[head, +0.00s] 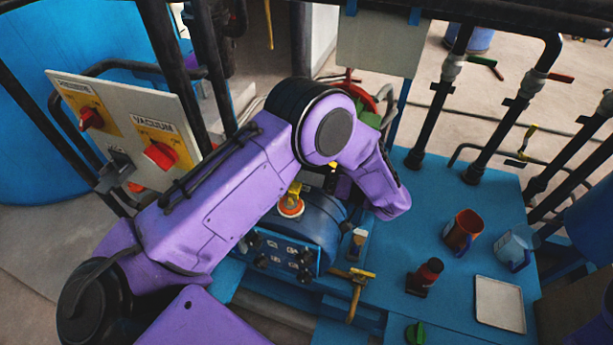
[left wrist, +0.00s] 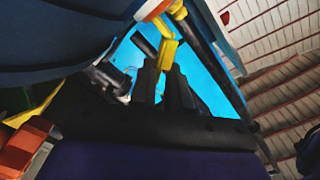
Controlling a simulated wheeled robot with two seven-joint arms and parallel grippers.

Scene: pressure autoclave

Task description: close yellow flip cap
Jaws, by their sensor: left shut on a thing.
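In the left wrist view, the two dark fingers of my left gripper (left wrist: 165,72) are closed around the lower end of a yellow piece (left wrist: 168,40), which looks like the yellow flip cap. My right gripper is not in view.
A panel with red knobs (head: 160,154) stands at left. On the blue bench at right are a brown mug (head: 462,230), a light blue jug (head: 513,250), a dark red bottle (head: 427,274) and a pale tray (head: 499,304). Black pipes rise behind. A yellow-handled valve (head: 355,285) sits in front.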

